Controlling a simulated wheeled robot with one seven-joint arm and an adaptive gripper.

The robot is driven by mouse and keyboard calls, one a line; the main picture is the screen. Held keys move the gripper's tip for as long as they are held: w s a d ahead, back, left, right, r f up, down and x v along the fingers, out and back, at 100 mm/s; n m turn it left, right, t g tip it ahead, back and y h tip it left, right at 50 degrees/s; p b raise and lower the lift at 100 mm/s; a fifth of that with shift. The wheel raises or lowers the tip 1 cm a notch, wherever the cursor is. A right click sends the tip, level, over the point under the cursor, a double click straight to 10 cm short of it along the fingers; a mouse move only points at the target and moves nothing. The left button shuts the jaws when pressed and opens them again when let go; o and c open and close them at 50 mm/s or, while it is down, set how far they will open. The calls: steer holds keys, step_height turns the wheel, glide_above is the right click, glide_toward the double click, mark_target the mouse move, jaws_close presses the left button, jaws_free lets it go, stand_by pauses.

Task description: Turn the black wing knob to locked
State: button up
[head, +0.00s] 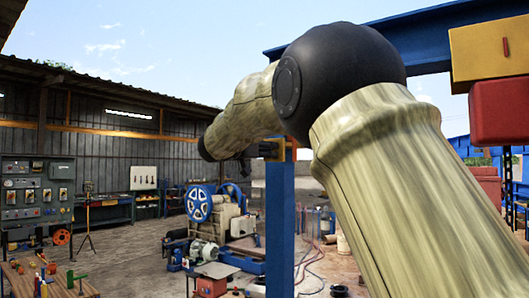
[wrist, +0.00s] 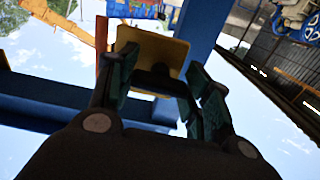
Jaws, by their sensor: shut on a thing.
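The black wing knob (wrist: 157,78) shows as a dark shape in front of a yellow plate (wrist: 160,50) in the wrist view. My gripper (wrist: 160,82) has one finger on each side of the knob and is shut on it. The fingers hide the knob's sides, and no lock marking can be read, so I cannot tell its turn angle. In the head view my gripper (head: 245,160) is small and dark, beside the yellow part (head: 273,150) at the top of a blue post (head: 279,225). The knob cannot be made out there.
My arm covers much of the head view's right half. A blue beam (head: 430,35) with a yellow box (head: 490,55) and a red box (head: 503,110) is at upper right. A machine with blue wheels (head: 199,203) stands beyond the post. A control cabinet (head: 35,195) is far left.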

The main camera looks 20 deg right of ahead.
steer(key=m+b, duration=0.2)
steer(key=m, duration=0.2)
steer(key=shift+f, duration=0.15)
steer(key=m+b, duration=0.3)
steer(key=m, duration=0.1)
steer(key=shift+m, duration=0.4)
steer(key=m+b, duration=0.4)
steer(key=shift+f+m, duration=0.1)
steer(key=shift+m, duration=0.2)
steer(key=shift+m+b, duration=1.35)
steer(key=shift+m, duration=0.65)
steer(key=shift+r, duration=0.2)
steer(key=o, duration=1)
steer(key=shift+o, duration=0.2)
